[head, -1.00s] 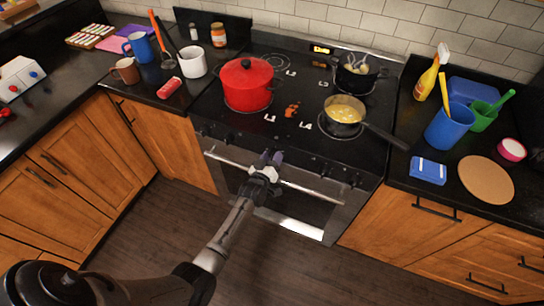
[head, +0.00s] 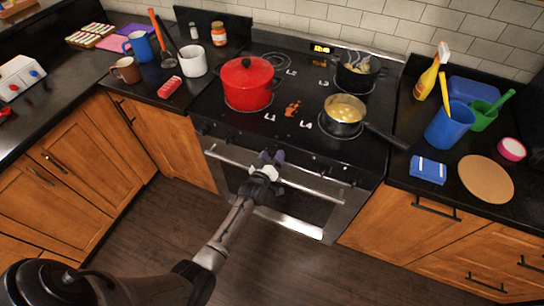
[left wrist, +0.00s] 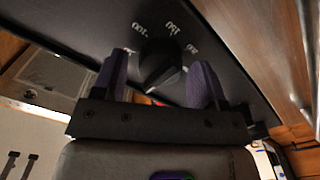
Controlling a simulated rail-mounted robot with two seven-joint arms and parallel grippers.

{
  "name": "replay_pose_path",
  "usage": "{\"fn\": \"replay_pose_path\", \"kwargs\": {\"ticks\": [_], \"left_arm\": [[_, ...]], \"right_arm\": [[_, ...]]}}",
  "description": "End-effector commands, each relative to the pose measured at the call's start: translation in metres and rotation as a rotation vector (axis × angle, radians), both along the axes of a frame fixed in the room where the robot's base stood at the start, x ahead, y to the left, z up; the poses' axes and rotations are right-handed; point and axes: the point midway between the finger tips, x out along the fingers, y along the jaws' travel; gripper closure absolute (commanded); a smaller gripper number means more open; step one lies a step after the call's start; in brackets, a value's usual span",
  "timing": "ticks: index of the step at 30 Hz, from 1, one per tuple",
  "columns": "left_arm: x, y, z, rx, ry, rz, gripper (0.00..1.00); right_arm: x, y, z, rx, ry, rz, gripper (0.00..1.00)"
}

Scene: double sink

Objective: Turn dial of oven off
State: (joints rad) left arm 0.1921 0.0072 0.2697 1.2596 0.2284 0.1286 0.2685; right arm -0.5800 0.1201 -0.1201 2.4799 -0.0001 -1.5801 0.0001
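The oven (head: 285,205) has a front panel with a row of dark dials below the cooktop. A black dial (left wrist: 158,62) with white printed numbers around it shows in the left wrist view, between the two purple fingers of my left gripper (left wrist: 158,82). A gap shows between the dial and the right finger; contact at the left finger cannot be told. My left gripper (head: 271,157) is at the middle of the oven's front in the head view, near the handle bar, and hides the dial there. It is open. My right gripper is not in view.
A red pot (head: 247,82), a pan with yellow food (head: 344,112) and a dark pot (head: 357,75) stand on the cooktop. The pan's handle points right over the edge. The oven's handle bar (head: 322,182) runs below the dials. The floor in front is clear.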

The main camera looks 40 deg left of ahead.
Motion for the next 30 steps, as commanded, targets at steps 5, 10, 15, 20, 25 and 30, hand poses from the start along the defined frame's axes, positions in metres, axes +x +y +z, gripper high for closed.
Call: {"fn": "replay_pose_path", "kwargs": {"ticks": [5,10,15,20,25,30], "left_arm": [[0.0,0.0,0.0,0.0,0.0,0.0,0.3],[-0.004,-0.001,0.0,0.001,0.001,-0.001,0.3],[-0.025,-0.008,0.0,-0.001,0.002,0.0,0.3],[-0.056,-0.017,0.001,-0.001,0.002,0.0,0.3],[-0.087,-0.027,0.0,-0.001,0.002,0.0,0.3],[-0.112,-0.034,0.0,0.0,0.001,0.0,0.3]], "right_arm": [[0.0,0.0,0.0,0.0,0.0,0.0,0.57],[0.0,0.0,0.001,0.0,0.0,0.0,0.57],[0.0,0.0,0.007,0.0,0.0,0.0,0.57],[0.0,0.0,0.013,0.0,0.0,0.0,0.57],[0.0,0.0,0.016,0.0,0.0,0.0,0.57],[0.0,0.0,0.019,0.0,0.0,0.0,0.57]]}}
